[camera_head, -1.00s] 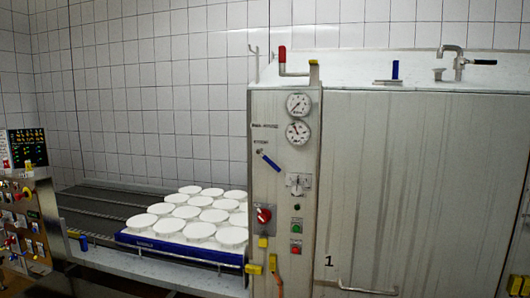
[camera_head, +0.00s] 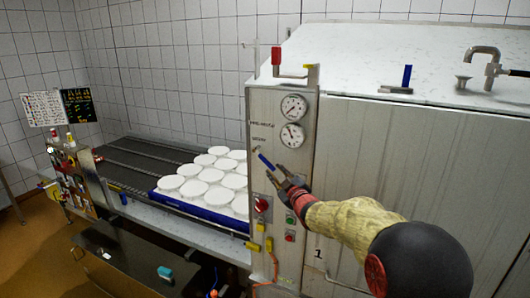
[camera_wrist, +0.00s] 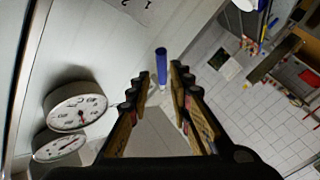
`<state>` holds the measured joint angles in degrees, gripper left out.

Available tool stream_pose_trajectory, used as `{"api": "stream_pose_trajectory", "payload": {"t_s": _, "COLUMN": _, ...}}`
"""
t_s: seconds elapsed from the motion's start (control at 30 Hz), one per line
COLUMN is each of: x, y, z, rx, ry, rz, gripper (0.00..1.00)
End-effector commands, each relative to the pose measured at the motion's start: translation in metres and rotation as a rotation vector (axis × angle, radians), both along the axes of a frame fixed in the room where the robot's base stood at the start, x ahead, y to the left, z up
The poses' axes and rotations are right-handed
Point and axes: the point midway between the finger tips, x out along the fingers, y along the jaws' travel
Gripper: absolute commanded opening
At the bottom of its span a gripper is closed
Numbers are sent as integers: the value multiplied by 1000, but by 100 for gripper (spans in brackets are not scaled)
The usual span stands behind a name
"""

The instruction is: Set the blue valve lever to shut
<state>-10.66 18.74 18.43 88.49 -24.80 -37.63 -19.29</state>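The blue valve lever (camera_head: 265,159) is on the grey control panel, below two round gauges. It slants down to the right from its pivot, beside small labels too blurred to read. In the wrist view the blue lever (camera_wrist: 161,66) stands between the fingertips, with a gap visible on both sides. My gripper (camera_head: 277,173) is at the lever's lower end in the head view. In the wrist view my gripper (camera_wrist: 158,77) is open and empty. I cannot tell whether a finger touches the lever.
The two gauges (camera_head: 292,121) sit just above the lever. A red knob (camera_head: 262,204) and push buttons lie below. A red-handled pipe (camera_head: 276,58) and another blue handle (camera_head: 407,75) are on top of the machine. White moulds (camera_head: 202,175) fill a blue tray at left.

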Motion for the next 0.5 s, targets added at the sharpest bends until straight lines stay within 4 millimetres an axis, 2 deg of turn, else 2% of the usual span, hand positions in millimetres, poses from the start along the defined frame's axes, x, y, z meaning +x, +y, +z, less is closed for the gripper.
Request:
{"api": "stream_pose_trajectory", "payload": {"t_s": 0.27, "x": 17, "y": 13, "z": 0, "rx": -1, "ry": -13, "rz": 13, "gripper": 21}}
{"api": "stream_pose_trajectory", "payload": {"t_s": 0.5, "x": 46, "y": 27, "z": 1, "rx": 0, "ry": -13, "rz": 12, "gripper": 21}}
